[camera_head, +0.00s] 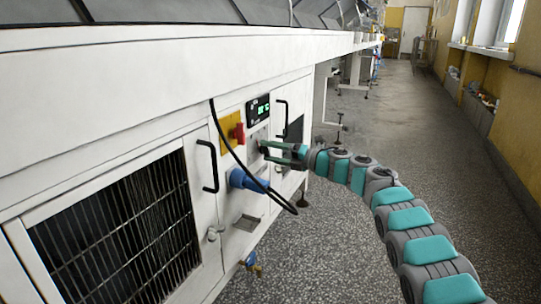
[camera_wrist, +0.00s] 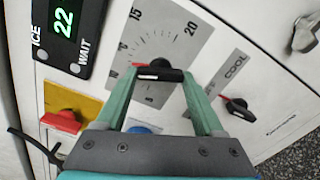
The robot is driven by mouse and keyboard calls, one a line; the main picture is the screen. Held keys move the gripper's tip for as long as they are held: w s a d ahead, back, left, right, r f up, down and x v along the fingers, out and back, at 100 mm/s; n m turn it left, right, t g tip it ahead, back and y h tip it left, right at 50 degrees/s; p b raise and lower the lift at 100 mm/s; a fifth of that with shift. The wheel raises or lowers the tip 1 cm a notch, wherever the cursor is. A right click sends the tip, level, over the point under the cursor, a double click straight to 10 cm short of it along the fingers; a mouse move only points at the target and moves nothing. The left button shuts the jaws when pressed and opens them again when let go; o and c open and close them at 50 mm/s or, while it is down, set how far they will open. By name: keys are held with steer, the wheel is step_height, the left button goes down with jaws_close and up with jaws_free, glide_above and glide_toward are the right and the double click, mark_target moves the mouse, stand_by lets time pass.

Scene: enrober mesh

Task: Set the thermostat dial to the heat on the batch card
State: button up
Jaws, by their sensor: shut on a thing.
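The thermostat dial (camera_wrist: 160,70) is a black knob with a red mark at its left end, on a grey plate (camera_wrist: 168,22) with a numbered scale. Numbers 15 and 20 are readable; the lower ones are small and partly hidden. I cannot tell the exact number the red mark points at. My gripper (camera_wrist: 158,76) is shut on the knob, one finger at each end. In the head view my gripper (camera_head: 268,149) reaches the machine's front panel and hides the dial. No batch card can be made out.
A display (camera_wrist: 62,24) reads 22, beside ICE and WAIT labels. A COOL knob (camera_wrist: 240,109) sits right of the dial. A red switch (camera_wrist: 62,121) on a yellow plate is at left. A blue plug (camera_head: 246,180) with a black cable hangs below. The aisle floor (camera_head: 400,120) is clear.

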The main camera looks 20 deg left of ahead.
steer(key=shift+f+n, duration=0.1)
steer(key=shift+n, duration=0.6)
steer(key=o, duration=1.4)
steer(key=shift+d, duration=0.1)
steer(key=shift+s+d, duration=0.15)
steer(key=shift+d, duration=1.75)
steer(key=shift+s+d, duration=0.15)
steer(key=shift+d, duration=1.75)
